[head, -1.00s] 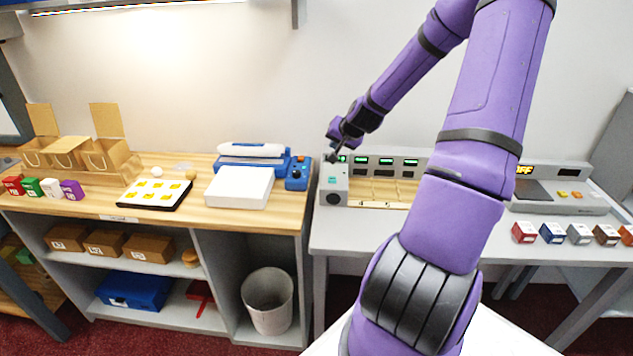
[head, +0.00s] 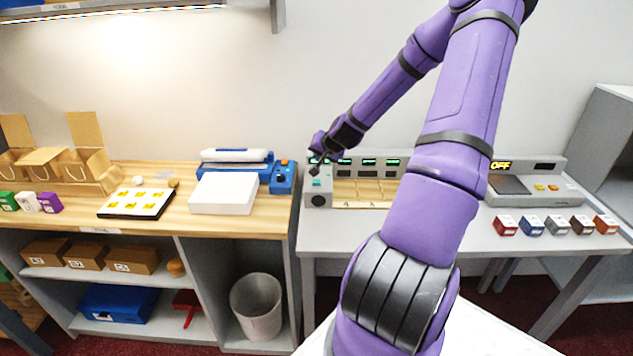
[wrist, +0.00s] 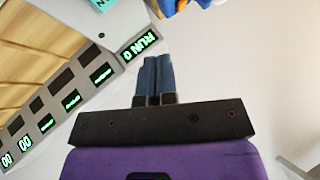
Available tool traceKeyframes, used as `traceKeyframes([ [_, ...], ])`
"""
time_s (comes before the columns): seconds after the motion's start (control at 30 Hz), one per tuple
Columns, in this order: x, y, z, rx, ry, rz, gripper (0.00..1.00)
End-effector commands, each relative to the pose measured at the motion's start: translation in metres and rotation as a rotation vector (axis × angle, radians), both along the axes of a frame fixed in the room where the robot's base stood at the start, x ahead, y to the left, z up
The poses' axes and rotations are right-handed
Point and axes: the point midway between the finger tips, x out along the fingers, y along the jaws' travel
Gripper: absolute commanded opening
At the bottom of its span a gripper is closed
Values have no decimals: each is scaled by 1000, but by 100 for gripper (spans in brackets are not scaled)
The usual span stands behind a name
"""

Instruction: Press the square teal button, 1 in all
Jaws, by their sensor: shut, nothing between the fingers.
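The square teal button (head: 317,183) is on the top of the grey block at the left end of the grey machine (head: 319,200). A teal patch with dark marks, likely the button, shows cut off at the top edge of the wrist view (wrist: 104,3). My gripper (head: 317,167) is just above the button in the head view, fingers pointing down; I cannot tell whether it touches. In the wrist view its two dark blue fingers (wrist: 156,62) are together with nothing between them. The machine's green display (wrist: 139,47) reads "RUN 0" beside the fingertips.
A blue device with an orange button (head: 284,177) stands left of the machine on the wooden counter. More green displays (head: 367,162) line the machine's back panel. A scale-like unit reading "OFF" (head: 525,195) and several small boxes (head: 531,226) are to the right.

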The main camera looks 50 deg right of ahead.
Motion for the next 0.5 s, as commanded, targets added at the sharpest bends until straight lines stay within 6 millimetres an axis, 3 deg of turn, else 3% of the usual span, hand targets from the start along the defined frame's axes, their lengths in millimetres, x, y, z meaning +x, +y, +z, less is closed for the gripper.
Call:
traceKeyframes([
  [0.3, 0, 1, -39, 1, 1, 1, 0],
  [0.5, 0, 1, -53, 1, 0, 1, 0],
])
